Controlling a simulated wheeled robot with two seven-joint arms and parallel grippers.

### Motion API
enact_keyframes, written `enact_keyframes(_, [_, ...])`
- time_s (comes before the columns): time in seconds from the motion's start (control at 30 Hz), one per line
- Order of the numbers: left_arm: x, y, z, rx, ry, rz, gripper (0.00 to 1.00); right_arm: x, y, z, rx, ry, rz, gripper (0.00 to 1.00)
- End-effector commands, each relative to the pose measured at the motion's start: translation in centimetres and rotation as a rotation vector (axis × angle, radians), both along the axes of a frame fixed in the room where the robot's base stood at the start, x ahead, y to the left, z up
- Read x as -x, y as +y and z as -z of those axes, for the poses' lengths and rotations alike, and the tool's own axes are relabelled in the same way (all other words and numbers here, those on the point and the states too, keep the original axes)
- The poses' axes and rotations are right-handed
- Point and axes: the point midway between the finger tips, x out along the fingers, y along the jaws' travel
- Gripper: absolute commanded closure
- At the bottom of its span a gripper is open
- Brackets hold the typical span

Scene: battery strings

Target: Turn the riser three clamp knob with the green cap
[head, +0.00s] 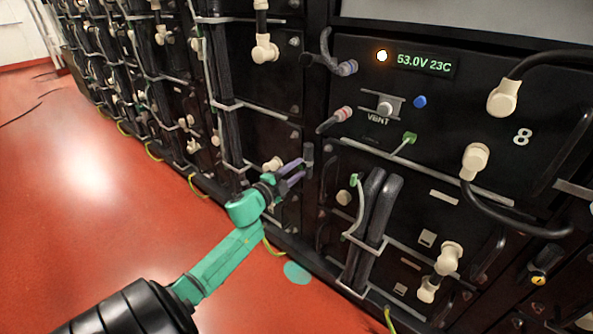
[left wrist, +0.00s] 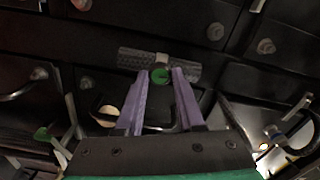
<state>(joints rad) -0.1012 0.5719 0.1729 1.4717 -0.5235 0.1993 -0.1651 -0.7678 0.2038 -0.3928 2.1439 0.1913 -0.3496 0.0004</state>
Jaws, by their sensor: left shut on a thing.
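The clamp knob shows in the left wrist view as a dark ribbed bar (left wrist: 130,62) with a round green cap (left wrist: 160,76) at its middle. My left gripper (left wrist: 160,78) has its two purple fingertips on either side of the cap, shut on the knob. In the head view the left gripper (head: 303,167) reaches the rack from the lower left, and a dark upright piece (head: 309,158) stands at its fingertips. The green cap is hidden there. I cannot read which riser it is. My right gripper is not in view.
The battery rack fills the right, with a lit display (head: 427,64), a vent knob (head: 385,106) and cream cable plugs (head: 476,160). Grey risers (head: 377,215) stand beside the left gripper. The red floor (head: 90,190) is open at the left.

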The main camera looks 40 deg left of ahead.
Motion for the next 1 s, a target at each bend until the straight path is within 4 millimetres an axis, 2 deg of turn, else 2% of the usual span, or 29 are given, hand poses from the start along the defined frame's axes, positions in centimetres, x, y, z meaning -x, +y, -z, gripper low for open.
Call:
enact_keyframes(0.3, [0.02, -0.13, 0.23, -0.111, 0.006, 0.003, 1.0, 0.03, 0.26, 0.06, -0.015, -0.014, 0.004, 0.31])
enact_keyframes(0.77, [0.03, -0.12, 0.25, -0.128, 0.006, 0.002, 1.0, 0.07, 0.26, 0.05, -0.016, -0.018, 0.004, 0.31])
enact_keyframes(0.8, [0.03, -0.12, 0.25, -0.128, 0.006, 0.002, 0.59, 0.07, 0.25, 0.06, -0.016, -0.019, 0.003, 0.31])
enact_keyframes(0.87, [0.03, -0.12, 0.25, -0.128, 0.006, 0.002, 0.36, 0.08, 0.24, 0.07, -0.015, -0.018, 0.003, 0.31])
enact_keyframes(0.9, [0.03, -0.11, 0.23, -0.128, 0.006, 0.002, 0.33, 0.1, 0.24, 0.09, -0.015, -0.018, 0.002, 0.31])
enact_keyframes(1.0, [0.02, -0.07, 0.17, -0.127, 0.005, 0.002, 0.33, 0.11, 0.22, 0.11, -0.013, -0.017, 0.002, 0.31])
